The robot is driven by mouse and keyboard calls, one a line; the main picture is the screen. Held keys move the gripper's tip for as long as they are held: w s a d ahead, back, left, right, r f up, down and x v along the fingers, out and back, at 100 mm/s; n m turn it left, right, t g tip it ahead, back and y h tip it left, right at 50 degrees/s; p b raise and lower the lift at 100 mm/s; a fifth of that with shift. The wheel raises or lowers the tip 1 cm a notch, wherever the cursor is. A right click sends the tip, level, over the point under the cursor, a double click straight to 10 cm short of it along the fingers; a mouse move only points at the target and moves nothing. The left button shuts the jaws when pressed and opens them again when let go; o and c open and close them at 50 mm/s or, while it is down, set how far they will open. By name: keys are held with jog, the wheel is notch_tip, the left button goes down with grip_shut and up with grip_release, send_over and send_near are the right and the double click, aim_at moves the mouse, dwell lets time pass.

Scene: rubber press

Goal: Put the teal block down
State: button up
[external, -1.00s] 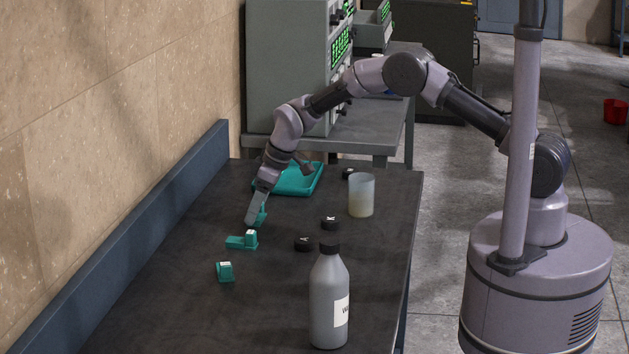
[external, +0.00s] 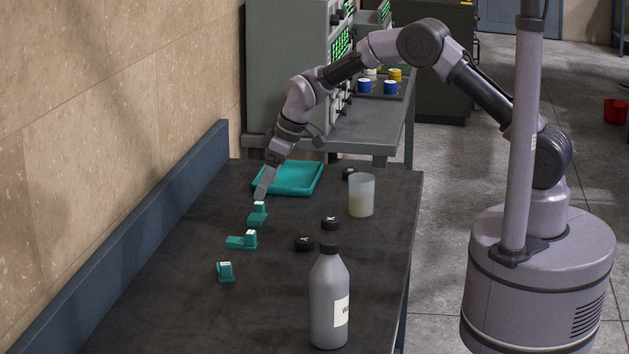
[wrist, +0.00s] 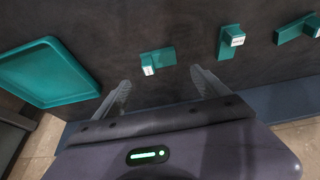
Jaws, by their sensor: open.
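A teal block (external: 257,217) with a white label stands on the dark table, below and just in front of my gripper (external: 264,197). In the wrist view this block (wrist: 159,57) lies ahead of the gap between my spread fingertips (wrist: 163,86), with nothing held between them. Two more teal blocks are nearer the external camera: one (external: 238,243) in the middle and one (external: 225,272) closest. They also show in the wrist view, one right of centre (wrist: 229,46) and one at the right edge (wrist: 292,30).
A teal tray (external: 297,189) lies behind my gripper. To the right are a cloudy beaker (external: 361,198), black caps (external: 330,222) and a grey bottle (external: 328,305). A low blue-grey rail (external: 190,202) runs along the wall side. Bare table lies around the closest block.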

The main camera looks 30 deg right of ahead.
jog(key=s+d+r+m, duration=0.1)
jog(key=s+d+r, duration=0.1)
jog(key=d+r, duration=0.35)
jog(key=s+d+r+m, duration=0.1)
jog(key=s+d+r, duration=0.15)
jog(key=r, duration=0.55)
jog(key=s+d+r+m+t, duration=0.2)
jog(key=s+d+r+m, duration=0.3)
jog(key=s+d+r, duration=0.55)
jog(key=s+d+f+m, duration=0.1)
jog(key=s+d+m, duration=0.2)
jog(key=s, duration=0.6)
jog(key=s+d+f+m+h, duration=0.1)
jog(key=s+d+f+m, duration=0.1)
jog(key=s+d, duration=0.5)
jog(key=s+m, duration=0.1)
jog(key=s, duration=0.1)
jog(key=shift+s+d+t+p, duration=0.15)
jog(key=shift+s+t+p, duration=0.15)
jog(key=shift+s+p, duration=0.1)
notch_tip(320, 180, down, 5)
jog(key=b, duration=0.4)
jog(key=shift+r+b, duration=0.2)
jog(key=shift+b, duration=0.15)
dwell(2.4)
